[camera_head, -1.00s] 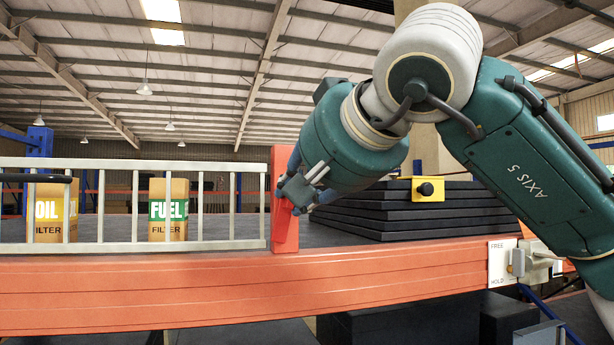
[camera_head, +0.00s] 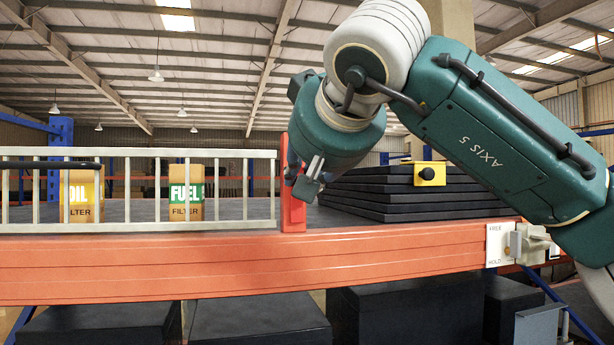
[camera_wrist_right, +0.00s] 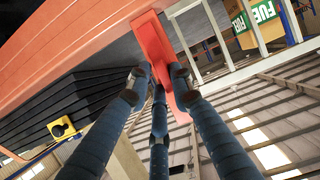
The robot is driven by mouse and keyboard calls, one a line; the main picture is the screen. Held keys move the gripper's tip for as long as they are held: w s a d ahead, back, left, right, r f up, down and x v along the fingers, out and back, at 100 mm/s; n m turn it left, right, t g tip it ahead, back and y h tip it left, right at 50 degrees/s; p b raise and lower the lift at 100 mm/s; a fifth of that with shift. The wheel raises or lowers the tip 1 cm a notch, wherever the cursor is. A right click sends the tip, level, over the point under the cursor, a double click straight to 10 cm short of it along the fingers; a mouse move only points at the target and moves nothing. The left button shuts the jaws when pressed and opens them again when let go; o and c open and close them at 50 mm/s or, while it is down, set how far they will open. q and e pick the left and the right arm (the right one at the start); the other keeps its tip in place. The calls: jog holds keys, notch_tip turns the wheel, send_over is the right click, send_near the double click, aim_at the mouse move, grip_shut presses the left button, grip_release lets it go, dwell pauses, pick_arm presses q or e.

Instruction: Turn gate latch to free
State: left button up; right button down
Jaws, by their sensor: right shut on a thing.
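The gate latch (camera_head: 515,243) is a small pale grey lever beside a white plate (camera_head: 497,245) marked FREE above and HOLD below, at the right of the orange beam. Which mark it points to is unclear. My right gripper (camera_head: 303,183) is well left of it, at the red upright (camera_head: 292,212) at the end of the grey barred gate (camera_head: 232,226). In the right wrist view my gripper's fingers (camera_wrist_right: 158,78) are closed around the red upright (camera_wrist_right: 152,38). The fingers partly hide the upright. My left gripper is out of view.
OIL (camera_head: 82,203) and FUEL (camera_head: 186,190) filter boxes stand behind the gate bars. A stack of black slabs (camera_head: 400,200) with a yellow block and black knob (camera_head: 429,174) lies right of the upright. The orange beam (camera_head: 220,268) runs across the front.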

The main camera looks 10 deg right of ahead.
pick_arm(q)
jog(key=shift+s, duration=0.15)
pick_arm(e)
jog(key=shift+a+f, duration=0.15)
jog(key=shift+f, duration=0.1)
jog(key=c, duration=1.7)
grip_release()
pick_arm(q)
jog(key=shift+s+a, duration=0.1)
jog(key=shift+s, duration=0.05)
pick_arm(e)
jog(key=shift+o, duration=0.2)
jog(key=v, duration=1.2)
jog(key=shift+r, duration=0.15)
jog(key=shift+a, duration=0.1)
